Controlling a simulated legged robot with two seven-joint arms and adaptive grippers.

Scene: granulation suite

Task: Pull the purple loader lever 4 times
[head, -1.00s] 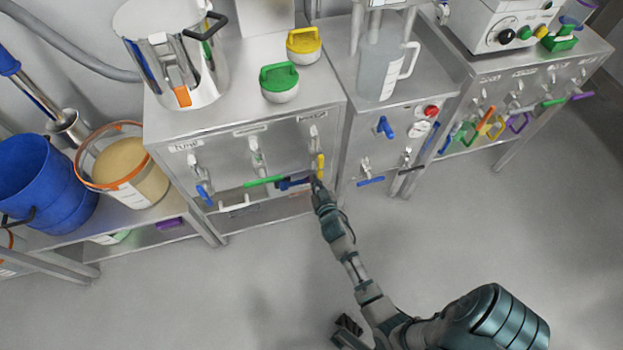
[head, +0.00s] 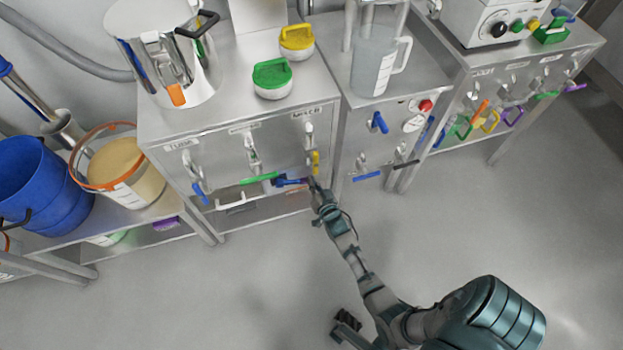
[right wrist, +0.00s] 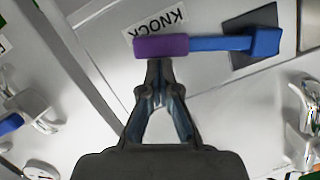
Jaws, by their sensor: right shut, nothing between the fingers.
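A lever with a purple grip (right wrist: 161,47) and a blue shaft shows in the right wrist view. Its shaft runs right to a blue hub (right wrist: 263,43) on a dark plate. In the head view its blue part (head: 285,181) is low on the left cabinet's front, and the grip is mostly hidden by my gripper. My right gripper (right wrist: 157,65) is shut and empty. Its fingertips are at the lower edge of the purple grip in the wrist view; I cannot tell whether they touch. It also shows in the head view (head: 313,183).
A yellow handle (head: 315,162) is just above my right gripper, and a green handle (head: 260,179) lies left of the lever. Other levers line the cabinet fronts, including a purple handle (head: 575,87) at far right. The floor (head: 230,290) in front is clear.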

